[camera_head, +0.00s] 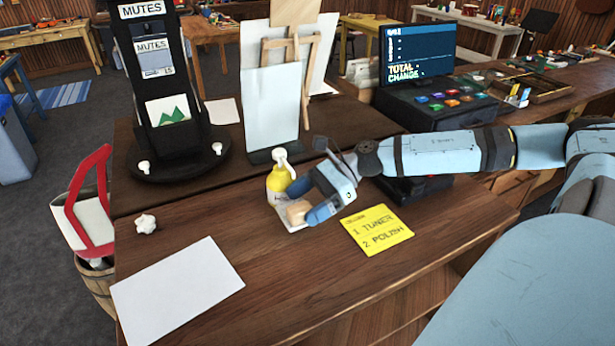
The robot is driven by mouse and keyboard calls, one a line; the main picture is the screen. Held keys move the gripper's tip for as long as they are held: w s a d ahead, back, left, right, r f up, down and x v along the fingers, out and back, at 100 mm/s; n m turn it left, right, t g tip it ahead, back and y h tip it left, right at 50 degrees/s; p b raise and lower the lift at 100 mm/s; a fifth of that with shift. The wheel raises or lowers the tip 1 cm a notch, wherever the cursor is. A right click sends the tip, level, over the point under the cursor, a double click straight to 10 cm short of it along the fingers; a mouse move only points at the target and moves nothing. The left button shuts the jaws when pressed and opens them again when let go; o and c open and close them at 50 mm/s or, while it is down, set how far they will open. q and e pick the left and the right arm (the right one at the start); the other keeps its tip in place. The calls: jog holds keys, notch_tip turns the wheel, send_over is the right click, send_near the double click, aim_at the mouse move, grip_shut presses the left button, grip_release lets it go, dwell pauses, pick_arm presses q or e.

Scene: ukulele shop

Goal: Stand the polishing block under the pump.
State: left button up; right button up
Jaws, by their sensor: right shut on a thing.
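My right gripper (304,203) reaches in from the right over the wooden counter, its blue fingers shut on a tan block (297,212), which seems to be the polishing block. The block is just in front of the yellow pump bottle (276,180), low near the counter. The bottle stands upright with a white pump head (281,156). A flat white piece (275,203) shows beneath the bottle and block. The fingers partly hide the block and the bottle's right side, so I cannot tell whether the block touches what is below. My left gripper is out of view.
A yellow note (377,230) lies right of the gripper, a white sheet (178,292) at the front left and a crumpled white piece (146,223) at the left. The counter's front middle is clear.

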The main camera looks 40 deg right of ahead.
jog(key=shift+w+d, duration=0.15)
jog(key=shift+d, duration=0.2)
jog(key=shift+d+f, duration=0.1)
jog(key=shift+f, duration=0.05)
notch_tip(320, 180, down, 3)
jog(key=shift+r+p, duration=0.1)
jog(key=shift+p, duration=0.4)
jog(key=shift+f, duration=0.4)
jog(key=o, duration=0.7)
